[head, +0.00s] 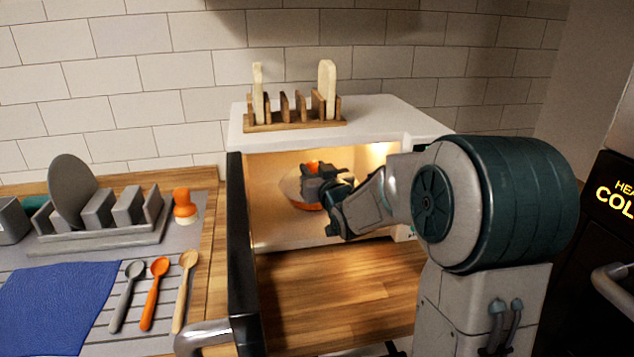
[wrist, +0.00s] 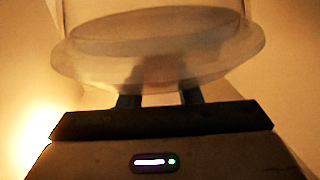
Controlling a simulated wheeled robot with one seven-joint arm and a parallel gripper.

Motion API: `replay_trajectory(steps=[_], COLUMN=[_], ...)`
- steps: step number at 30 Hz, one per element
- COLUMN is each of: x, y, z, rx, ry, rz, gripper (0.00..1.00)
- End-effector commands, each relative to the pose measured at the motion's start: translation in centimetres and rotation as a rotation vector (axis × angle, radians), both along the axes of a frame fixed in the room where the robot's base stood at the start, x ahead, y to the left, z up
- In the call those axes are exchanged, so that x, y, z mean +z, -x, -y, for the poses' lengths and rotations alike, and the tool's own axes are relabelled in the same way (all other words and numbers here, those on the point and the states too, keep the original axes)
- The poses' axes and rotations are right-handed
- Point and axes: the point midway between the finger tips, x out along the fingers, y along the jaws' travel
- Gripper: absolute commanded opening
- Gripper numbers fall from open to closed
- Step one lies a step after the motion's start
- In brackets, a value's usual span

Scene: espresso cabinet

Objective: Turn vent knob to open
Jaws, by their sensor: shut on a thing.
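A translucent lid (wrist: 75,65) fills the upper part of the wrist view, with a darker round shape inside it. In the head view, an orange-bottomed bowl (head: 305,206) with a pale, see-through lid sits inside the open white cabinet, partly hidden by my gripper (head: 326,184). In the wrist view, the two dark fingers of my gripper (wrist: 159,97) reach the lid's near edge. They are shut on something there. The vent knob is not clearly visible; what lies between the fingers is blurred, and its turn position cannot be told.
The white cabinet (head: 365,110) has a wooden toast rack (head: 295,125) on top. Its dark door (head: 240,260) stands open at the left. Spoons, a blue cloth (head: 55,305) and a dish rack (head: 100,240) occupy the left counter. Bare wood (head: 330,300) lies before the cabinet.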

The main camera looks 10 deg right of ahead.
Motion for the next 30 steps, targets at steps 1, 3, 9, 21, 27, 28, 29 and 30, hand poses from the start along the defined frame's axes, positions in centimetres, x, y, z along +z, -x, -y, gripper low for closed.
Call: replay_trajectory(steps=[1, 3, 9, 21, 27, 28, 29, 30], x=[-0.71, -0.69, -0.53, -0.01, 0.2, 0.24, 0.25, 0.24], y=[0.05, 0.05, 0.05, -0.08, -0.13, -0.14, -0.14, -0.15], z=[-0.31, -0.42, -0.61, -0.85, -0.97, -0.97, -0.95, -0.97], rx=[-0.021, -0.056, -0.157, -0.362, -0.459, -0.473, -0.488, -0.505], ry=[0.0, -0.001, -0.002, -0.001, 0.0, 0.001, 0.0, 0.0], rz=[0.004, 0.004, 0.003, -0.001, -0.001, -0.001, -0.001, -0.001], gripper=[0.09, 0.09, 0.09, 0.09, 0.08, 0.08, 0.08, 0.08])
